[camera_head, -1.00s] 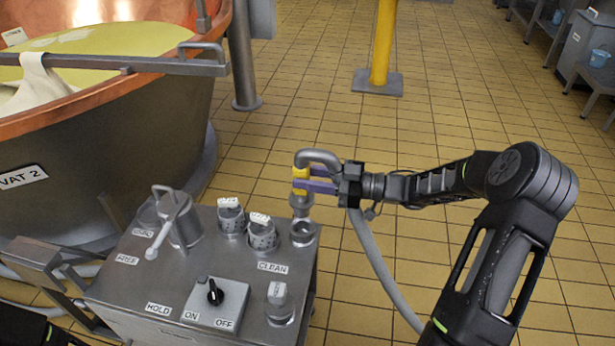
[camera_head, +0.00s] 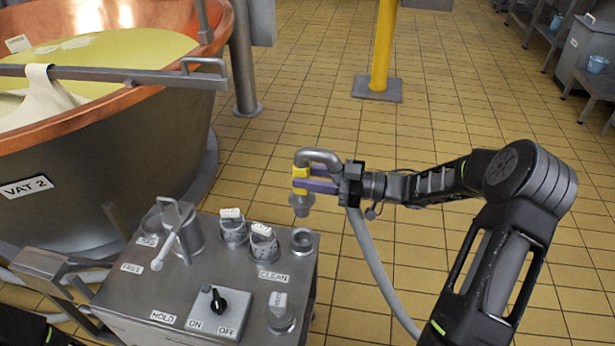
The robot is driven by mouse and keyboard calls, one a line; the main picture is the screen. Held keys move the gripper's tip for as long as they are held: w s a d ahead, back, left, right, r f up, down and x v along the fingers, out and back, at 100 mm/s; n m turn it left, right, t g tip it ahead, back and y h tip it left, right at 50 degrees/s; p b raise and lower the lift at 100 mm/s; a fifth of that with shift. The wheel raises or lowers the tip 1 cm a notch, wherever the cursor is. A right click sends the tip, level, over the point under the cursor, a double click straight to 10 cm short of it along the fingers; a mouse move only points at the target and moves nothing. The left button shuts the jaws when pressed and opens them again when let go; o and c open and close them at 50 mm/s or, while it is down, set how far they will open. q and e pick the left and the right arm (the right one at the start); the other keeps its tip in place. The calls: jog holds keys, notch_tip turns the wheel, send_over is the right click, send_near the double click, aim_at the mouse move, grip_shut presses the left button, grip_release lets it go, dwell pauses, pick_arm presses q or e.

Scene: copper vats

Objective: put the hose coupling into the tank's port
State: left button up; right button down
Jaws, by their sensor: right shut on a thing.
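The hose coupling (camera_head: 302,200) is a grey metal fitting with a yellow collar and a bent grey pipe at its top, from which a grey hose hangs. My right gripper (camera_head: 318,180) is shut on it from the right, its purple fingers at the yellow part. The coupling hangs about upright with its lower end above the tank's port. The port (camera_head: 303,241) is an open metal ring at the back right corner of the grey tank (camera_head: 150,290). A gap shows between coupling and port. My left gripper is out of view.
Beside the port stand two capped, perforated fittings (camera_head: 264,244) and a handled lid (camera_head: 178,230). A knob panel (camera_head: 218,310) and another capped fitting (camera_head: 281,313) are nearer. A copper vat (camera_head: 110,150) is at the left.

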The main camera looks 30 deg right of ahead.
jog(key=shift+r+p, duration=0.7)
jog(key=shift+r, duration=0.4)
jog(key=shift+a, duration=0.1)
jog(key=w+a+r+m+t+h, duration=0.3)
jog(key=a+r+m+t+h, duration=0.3)
jog(key=a+r+m+h, duration=0.1)
jog(key=shift+w+a+h, duration=0.15)
jog(key=shift+a+h, duration=0.45)
jog(key=shift+h, duration=0.5)
jog(key=shift+r, duration=0.15)
